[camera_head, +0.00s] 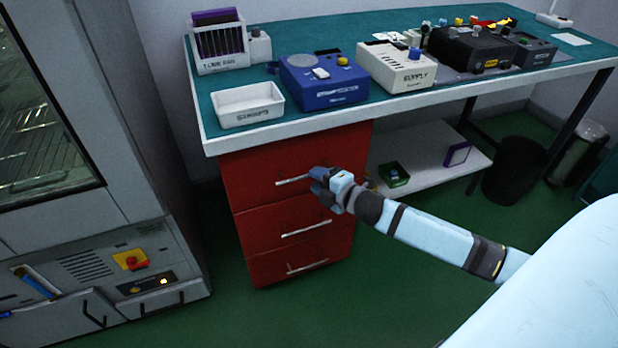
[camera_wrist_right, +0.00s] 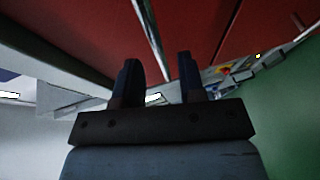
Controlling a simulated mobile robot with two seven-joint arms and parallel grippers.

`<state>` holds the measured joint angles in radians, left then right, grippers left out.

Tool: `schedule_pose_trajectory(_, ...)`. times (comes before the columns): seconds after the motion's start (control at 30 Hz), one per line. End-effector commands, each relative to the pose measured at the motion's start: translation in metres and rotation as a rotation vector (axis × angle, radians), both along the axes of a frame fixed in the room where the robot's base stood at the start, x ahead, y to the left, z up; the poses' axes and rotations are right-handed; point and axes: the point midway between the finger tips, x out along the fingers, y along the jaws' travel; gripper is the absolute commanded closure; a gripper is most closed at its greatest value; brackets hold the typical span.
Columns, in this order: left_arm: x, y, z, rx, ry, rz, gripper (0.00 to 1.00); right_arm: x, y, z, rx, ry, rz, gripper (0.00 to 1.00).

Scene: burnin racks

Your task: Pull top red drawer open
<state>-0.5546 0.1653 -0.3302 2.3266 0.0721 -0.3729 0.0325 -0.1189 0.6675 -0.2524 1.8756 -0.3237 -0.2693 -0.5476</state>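The red drawer unit under the bench has three stacked drawers. The top red drawer (camera_head: 262,160) looks shut, with its front in line with the drawers below. Its pale bar handle (camera_head: 292,180) runs across the front. My right gripper (camera_head: 317,182) is at the right end of this handle. In the right wrist view its two dark fingers (camera_wrist_right: 158,82) stand apart, and a pale bar handle (camera_wrist_right: 147,25) runs down into the space between them. I cannot tell whether the fingers touch it. My left gripper is not in view.
The green-topped bench (camera_head: 275,130) carries a blue device (camera_head: 322,80), a white tray (camera_head: 247,104) and other equipment. A low white shelf (camera_head: 430,163) is right of the drawers. A grey cabinet (camera_head: 90,220) stands left. The green floor (camera_head: 300,315) in front is clear.

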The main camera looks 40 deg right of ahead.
Motion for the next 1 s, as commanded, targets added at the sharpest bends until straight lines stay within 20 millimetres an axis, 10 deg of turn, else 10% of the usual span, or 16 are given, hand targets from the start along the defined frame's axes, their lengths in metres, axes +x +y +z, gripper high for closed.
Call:
schedule_pose_trajectory(0.63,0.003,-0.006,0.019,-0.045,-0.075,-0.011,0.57,0.035,0.006,-0.007,0.001,0.001,-0.001,0.63)
schedule_pose_trajectory(0.8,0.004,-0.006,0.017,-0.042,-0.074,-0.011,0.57,0.035,0.006,-0.007,0.001,0.0,0.0,1.0)
schedule_pose_trajectory(1.0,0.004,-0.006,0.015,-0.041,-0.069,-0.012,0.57,0.035,0.006,-0.007,0.001,0.001,0.0,1.0)
